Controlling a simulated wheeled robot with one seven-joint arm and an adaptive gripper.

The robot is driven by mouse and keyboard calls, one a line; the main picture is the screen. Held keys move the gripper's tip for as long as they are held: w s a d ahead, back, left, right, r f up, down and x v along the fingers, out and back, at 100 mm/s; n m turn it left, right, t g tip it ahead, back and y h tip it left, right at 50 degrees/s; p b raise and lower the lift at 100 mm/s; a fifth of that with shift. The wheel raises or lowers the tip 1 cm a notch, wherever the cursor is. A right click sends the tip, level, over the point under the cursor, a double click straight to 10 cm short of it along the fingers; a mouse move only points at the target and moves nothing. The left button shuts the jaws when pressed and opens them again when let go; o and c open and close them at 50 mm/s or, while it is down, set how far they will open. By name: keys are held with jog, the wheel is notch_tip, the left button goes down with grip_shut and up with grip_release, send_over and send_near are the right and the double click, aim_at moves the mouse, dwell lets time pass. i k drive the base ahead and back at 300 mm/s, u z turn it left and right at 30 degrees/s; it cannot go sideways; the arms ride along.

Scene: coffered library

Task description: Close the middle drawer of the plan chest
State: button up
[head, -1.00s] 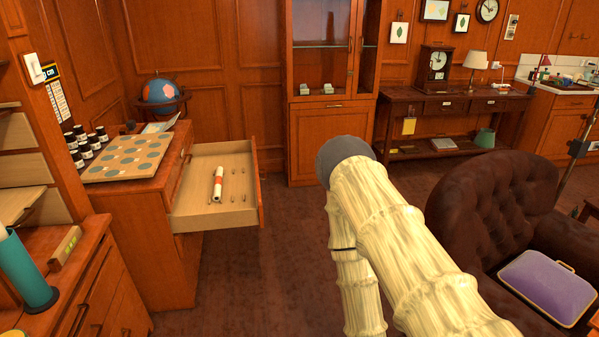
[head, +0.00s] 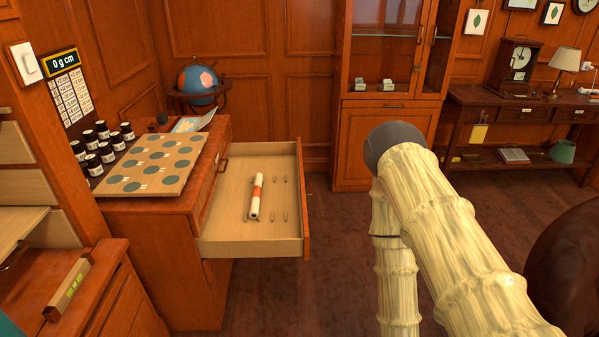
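The plan chest (head: 165,255) stands at the left in the head view, its front facing right. One drawer (head: 225,246) is pulled far out to the right. Its front panel (head: 306,205) is seen nearly edge-on. A rolled white paper with an orange band (head: 256,197) and several small thin items lie inside. Another drawer front with a handle shows above and behind the open one; I cannot tell from this angle whether the open drawer is the middle one. My pale ridged arm rises at the right, apart from the drawer. My gripper is not in view.
A wooden board with dark discs (head: 150,163) and several small black jars (head: 103,145) sit on the chest top. A globe (head: 198,84) and a glass-fronted cabinet (head: 385,140) stand behind. A dark armchair (head: 570,265) is at the right. Brown floor between drawer and arm is clear.

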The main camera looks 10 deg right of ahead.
aim_at(281, 230)
jog(key=i, duration=1.65)
jog(key=z, duration=1.75)
jog(key=i, duration=1.2)
jog(key=z, duration=0.45)
